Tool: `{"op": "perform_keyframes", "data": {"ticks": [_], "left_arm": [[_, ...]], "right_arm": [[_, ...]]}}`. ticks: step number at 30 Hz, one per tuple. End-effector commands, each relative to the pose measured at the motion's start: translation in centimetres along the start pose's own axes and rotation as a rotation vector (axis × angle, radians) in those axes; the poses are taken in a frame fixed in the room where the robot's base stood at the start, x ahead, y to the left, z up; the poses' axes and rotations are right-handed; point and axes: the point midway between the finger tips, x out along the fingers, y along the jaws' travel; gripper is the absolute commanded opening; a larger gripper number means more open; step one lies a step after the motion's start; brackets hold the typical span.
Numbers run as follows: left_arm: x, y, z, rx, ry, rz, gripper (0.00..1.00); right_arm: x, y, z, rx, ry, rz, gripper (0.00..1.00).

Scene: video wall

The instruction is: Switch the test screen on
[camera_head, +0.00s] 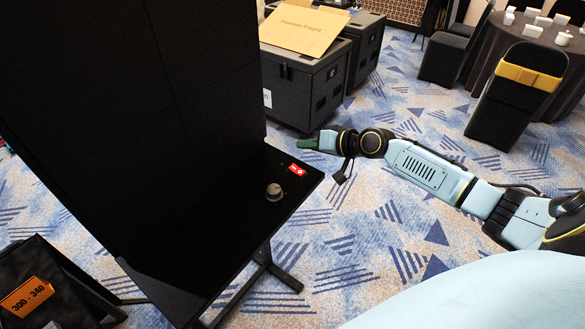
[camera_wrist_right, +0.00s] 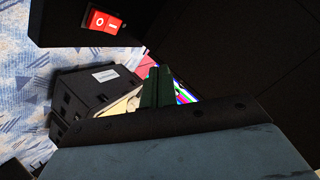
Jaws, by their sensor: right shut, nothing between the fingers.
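The big black screen (camera_head: 110,90) fills the left of the head view, and its face there is dark. A black ledge (camera_head: 215,225) juts out below it. On the ledge's right end sits a small red rocker switch (camera_head: 297,170) with white marks. The switch also shows at the top left of the right wrist view (camera_wrist_right: 103,22), with a circle and a bar mark. My right gripper (camera_head: 305,143) has green fingers, pressed together and empty. It appears just beyond the switch, apart from it. The fingers also show in the wrist view (camera_wrist_right: 158,75). My left gripper is out of view.
Black cases (camera_head: 300,85) stand behind, one with cardboard (camera_head: 303,30) on top. Coloured stripes (camera_wrist_right: 186,96) show beside my fingers in the wrist view. Open carpet lies right of the ledge.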

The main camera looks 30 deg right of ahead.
Motion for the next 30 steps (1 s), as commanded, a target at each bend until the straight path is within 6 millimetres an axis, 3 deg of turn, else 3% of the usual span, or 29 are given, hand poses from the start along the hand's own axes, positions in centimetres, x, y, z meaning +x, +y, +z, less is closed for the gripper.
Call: {"op": "perform_keyframes", "data": {"ticks": [15, 30], "left_arm": [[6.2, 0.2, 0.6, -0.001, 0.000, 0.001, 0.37], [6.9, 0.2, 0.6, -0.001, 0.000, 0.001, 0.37]], "right_arm": [[4.9, 3.6, 3.7, 0.001, 0.001, -0.001, 0.00], [5.4, 3.9, 3.9, 0.000, 0.000, 0.000, 0.00]]}}
